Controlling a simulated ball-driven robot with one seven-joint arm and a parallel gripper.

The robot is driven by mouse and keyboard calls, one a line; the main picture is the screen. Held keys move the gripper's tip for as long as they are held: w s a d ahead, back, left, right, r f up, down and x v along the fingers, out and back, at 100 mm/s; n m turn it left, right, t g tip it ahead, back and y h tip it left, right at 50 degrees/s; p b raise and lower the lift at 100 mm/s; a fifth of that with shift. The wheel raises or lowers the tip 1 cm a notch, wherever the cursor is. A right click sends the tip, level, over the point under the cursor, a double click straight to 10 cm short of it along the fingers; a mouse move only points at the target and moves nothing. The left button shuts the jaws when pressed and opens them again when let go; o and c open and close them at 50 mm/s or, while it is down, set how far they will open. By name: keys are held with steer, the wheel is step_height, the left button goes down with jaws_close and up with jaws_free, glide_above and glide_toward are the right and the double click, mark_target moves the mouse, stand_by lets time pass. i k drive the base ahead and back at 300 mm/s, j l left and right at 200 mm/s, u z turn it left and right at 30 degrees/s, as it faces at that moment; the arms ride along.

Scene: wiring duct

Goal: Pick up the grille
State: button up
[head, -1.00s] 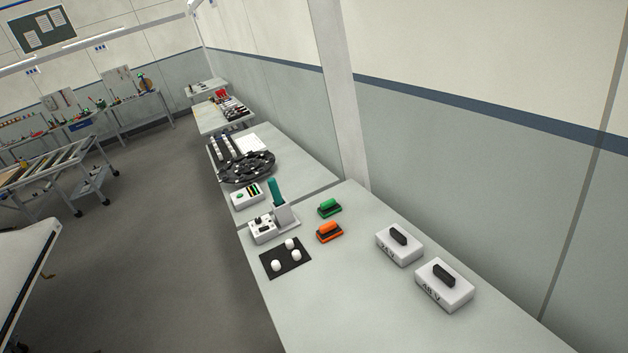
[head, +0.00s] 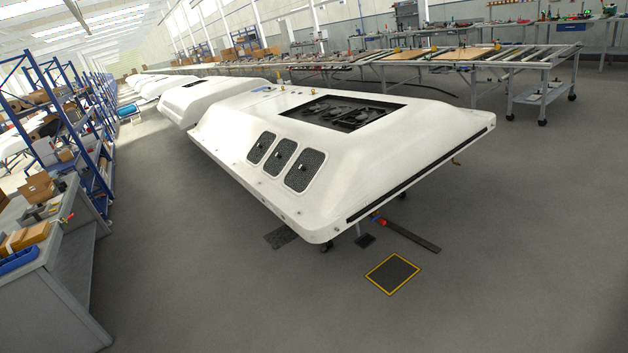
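A large white shell (head: 225,135) stands in the middle of the head view, raised above the floor. Three dark speckled panels with rounded corners sit in its sloping near side: a left one (head: 262,147), a middle one (head: 281,156) and a right one (head: 304,171). A dark rectangular opening (head: 345,112) with parts inside is in the shell's top. My gripper is not in view.
A yellow-edged dark mat (head: 392,273), a dark bar (head: 413,236) and a dark speckled plate (head: 282,236) lie on the floor near the shell. A grey bench (head: 45,290) with boxes stands left. Roller tables (head: 470,60) run behind.

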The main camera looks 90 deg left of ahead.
mark_target(283, 152)
steer(key=u, duration=2.95)
steer(key=i+u, duration=0.35)
steer(key=i, duration=0.6)
steer(key=i+u, duration=0.1)
steer(key=i, duration=1.15)
steer(key=i+l+u, duration=0.1)
steer(key=i, duration=1.2)
steer(key=i+z, duration=0.15)
steer(key=i, duration=0.45)
steer(key=i+j+z, duration=0.15)
steer(key=i, duration=0.45)
steer(key=i+l+z, duration=0.15)
steer(key=i+z, duration=0.6)
steer(key=z, duration=0.25)
steer(key=i+j+z, duration=0.1)
steer(key=i+z, duration=0.7)
